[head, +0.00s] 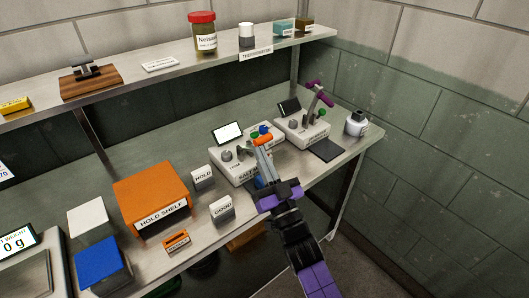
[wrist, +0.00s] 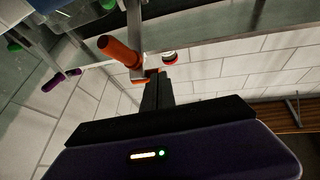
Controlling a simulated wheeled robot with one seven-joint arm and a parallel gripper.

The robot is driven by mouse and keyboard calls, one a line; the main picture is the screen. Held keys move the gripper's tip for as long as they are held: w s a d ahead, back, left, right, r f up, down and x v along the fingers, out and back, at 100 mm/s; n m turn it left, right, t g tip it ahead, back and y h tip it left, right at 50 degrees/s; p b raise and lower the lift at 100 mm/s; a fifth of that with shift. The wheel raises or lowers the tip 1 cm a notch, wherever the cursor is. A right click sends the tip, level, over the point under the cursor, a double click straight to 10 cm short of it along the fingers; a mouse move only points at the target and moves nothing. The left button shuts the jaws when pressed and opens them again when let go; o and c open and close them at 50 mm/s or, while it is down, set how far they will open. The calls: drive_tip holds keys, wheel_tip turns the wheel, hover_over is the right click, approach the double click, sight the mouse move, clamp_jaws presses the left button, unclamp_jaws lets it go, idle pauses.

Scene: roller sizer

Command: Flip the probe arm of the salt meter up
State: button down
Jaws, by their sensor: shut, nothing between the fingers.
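The salt meter (head: 231,166) is a pale box with a raised lit screen, standing on the bench in the middle of the head view. Its probe arm ends in an orange grip (head: 263,141). In the wrist view the orange grip (wrist: 120,50) sits beside a grey bar. My gripper (head: 265,166) reaches in over the meter's front right, close to the orange grip, and hides part of the meter. In the wrist view my gripper's fingers (wrist: 153,76) are together and empty, just beside the grip. I cannot tell whether they touch it.
HOLD (head: 202,177) and GOOD (head: 221,209) blocks and an orange hold shelf (head: 150,192) stand left. A shelf (head: 180,57) runs above.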

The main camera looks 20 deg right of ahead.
drive_tip(key=s+a+r+b+x, duration=0.1)
drive_tip(key=a+b+x, duration=0.1)
drive_tip(key=x, duration=1)
drive_tip(key=shift+r+b, duration=0.35)
drive_tip(key=shift+b, duration=0.2)
drive_tip(key=shift+s, duration=0.1)
